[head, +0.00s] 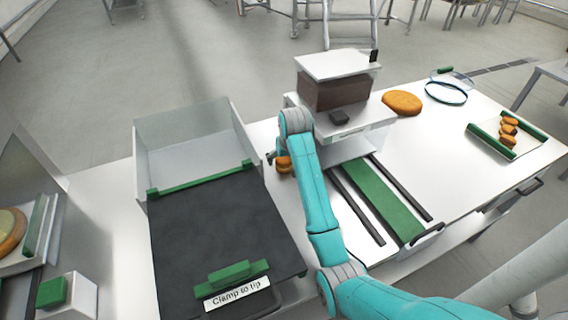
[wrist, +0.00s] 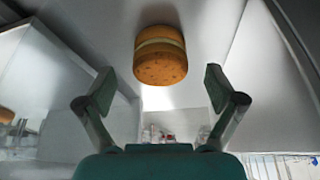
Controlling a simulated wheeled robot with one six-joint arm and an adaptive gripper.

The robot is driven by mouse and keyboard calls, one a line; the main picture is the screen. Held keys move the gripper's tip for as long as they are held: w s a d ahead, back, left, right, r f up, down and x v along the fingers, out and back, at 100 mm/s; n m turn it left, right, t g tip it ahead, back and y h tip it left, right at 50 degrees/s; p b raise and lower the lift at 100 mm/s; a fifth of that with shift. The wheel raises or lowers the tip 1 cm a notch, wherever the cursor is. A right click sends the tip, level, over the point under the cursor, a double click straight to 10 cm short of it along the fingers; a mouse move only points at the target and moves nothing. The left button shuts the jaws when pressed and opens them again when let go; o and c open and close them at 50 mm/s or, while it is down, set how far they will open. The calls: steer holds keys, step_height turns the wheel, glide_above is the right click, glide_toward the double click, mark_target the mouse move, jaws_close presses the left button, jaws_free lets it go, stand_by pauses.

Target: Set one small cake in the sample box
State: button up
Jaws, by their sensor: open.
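A small cake (head: 284,164), round and orange-brown with a pale filling band, stands on the white table beside my arm in the head view. In the wrist view this filled cake (wrist: 160,56) is ahead of my gripper (wrist: 158,89), centred between the two spread fingers. The fingers are open and empty, with no visible contact. In the head view my gripper (head: 270,158) is mostly hidden behind my arm. Several small cakes (head: 508,130) lie in a row on a green-edged tray (head: 483,135) at the right. No container is labelled as the sample box.
A white machine with a brown-filled hopper (head: 335,90) stands behind my arm. A large cake round (head: 402,103) and hoops (head: 446,93) lie right of it.

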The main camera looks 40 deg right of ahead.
steer(key=shift+x, duration=1.5)
steer(key=shift+w, duration=0.1)
steer(key=c, duration=0.9)
steer(key=shift+o, duration=0.2)
steer(key=shift+r, duration=0.15)
